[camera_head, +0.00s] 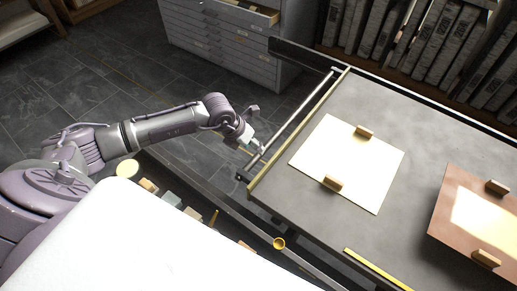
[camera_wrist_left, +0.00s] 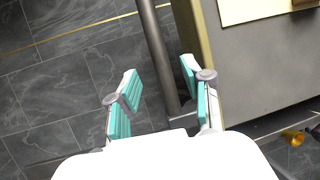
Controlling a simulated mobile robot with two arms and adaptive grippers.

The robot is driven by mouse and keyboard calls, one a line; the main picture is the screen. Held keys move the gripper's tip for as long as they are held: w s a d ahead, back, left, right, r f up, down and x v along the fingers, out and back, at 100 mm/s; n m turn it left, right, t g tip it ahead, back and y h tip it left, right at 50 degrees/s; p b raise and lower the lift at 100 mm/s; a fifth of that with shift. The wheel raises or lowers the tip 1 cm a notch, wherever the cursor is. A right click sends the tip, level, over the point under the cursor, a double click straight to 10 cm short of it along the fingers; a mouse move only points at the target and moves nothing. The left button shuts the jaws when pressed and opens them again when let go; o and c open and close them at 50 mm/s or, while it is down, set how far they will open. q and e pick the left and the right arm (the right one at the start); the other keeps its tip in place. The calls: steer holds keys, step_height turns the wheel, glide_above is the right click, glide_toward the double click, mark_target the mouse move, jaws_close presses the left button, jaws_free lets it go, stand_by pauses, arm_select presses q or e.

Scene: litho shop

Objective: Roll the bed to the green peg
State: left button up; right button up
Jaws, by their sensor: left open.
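The bed (camera_head: 300,190) is a broad dark grey slab with a brass strip along its left end. A metal handle bar (camera_head: 298,112) runs along that end, apart from the slab; it also shows in the left wrist view (camera_wrist_left: 154,45). My left gripper (camera_head: 257,146) is at this bar. In the left wrist view its teal-padded fingers (camera_wrist_left: 160,90) are open, with the bar between them in the picture; I cannot tell whether they touch it. I cannot clearly pick out a green peg. My right gripper is not in view.
A cream sheet (camera_head: 350,155) and a brown plate (camera_head: 455,225), each with wooden blocks, lie on the bed. A rail (camera_head: 238,212) with a brass ring (camera_head: 279,243) runs below. A drawer cabinet (camera_head: 220,45) stands behind. Dark tiled floor (camera_head: 90,90) is clear at left.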

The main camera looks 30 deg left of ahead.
arm_select(q)
steer(key=x, duration=0.4)
steer(key=shift+w, duration=0.1)
steer(key=shift+w+d+f, duration=0.15)
steer(key=shift+w+f, duration=0.05)
steer(key=shift+f, duration=0.3)
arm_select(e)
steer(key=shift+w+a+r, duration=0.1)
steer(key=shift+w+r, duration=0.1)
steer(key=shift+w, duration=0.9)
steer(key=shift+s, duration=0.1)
arm_select(q)
steer(key=shift+c, duration=1.2)
jaws_close()
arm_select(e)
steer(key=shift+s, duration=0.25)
